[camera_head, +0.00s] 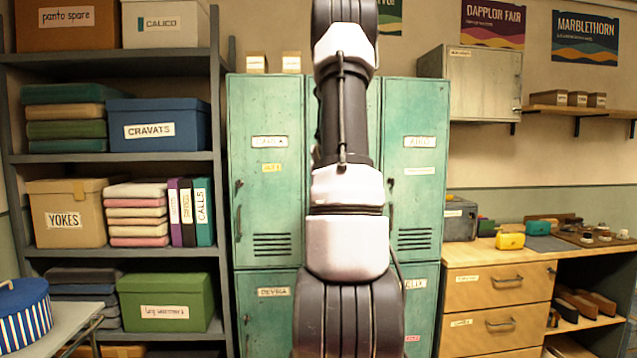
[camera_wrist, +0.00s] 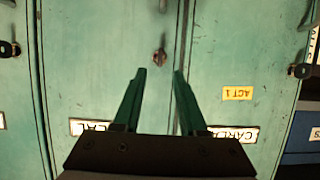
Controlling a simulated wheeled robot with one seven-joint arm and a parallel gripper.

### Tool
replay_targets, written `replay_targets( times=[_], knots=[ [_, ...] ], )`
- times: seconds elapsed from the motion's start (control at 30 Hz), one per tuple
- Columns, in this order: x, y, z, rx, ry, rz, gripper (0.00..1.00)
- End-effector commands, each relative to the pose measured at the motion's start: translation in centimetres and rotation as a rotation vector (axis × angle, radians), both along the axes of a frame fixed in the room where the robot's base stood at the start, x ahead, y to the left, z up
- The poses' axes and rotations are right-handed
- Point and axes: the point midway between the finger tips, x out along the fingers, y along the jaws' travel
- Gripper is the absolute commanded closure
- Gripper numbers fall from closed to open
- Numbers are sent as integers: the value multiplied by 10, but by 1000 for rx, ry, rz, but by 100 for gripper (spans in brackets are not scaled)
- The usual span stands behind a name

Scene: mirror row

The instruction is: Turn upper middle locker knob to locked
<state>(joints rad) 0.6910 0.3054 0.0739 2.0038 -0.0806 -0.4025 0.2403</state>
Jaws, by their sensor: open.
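In the wrist view the upper middle locker door (camera_wrist: 95,70) is green, and the picture looks upside down. A small dark, brownish knob (camera_wrist: 160,57) sits near the door's right edge in that view. My gripper (camera_wrist: 158,74) is open, its two green fingers apart and empty. The knob shows just past the fingertips, between their lines; I cannot tell the remaining distance. The knob's turn position is too small to read. In the head view my own arm covers most of the middle locker, the knob and my gripper.
The left locker (camera_head: 266,215) and right locker (camera_head: 418,110) flank the middle one, with dark handles jutting out. A shelf unit (camera_head: 110,160) stands left. A wooden drawer cabinet (camera_head: 490,270) stands right, below a wall box (camera_head: 480,80).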

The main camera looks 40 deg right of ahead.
Motion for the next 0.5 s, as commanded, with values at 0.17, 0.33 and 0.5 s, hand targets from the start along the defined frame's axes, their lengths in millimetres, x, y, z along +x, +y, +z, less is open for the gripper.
replay_targets(
  times=[0.17, 0.33, 0.5],
  knots=[
    [-17, 10, 9, -1, -1, 0, 59],
    [-21, 13, 10, 1, 1, 1, 59],
    [-21, 13, 10, 0, 0, 1, 59]
  ],
)
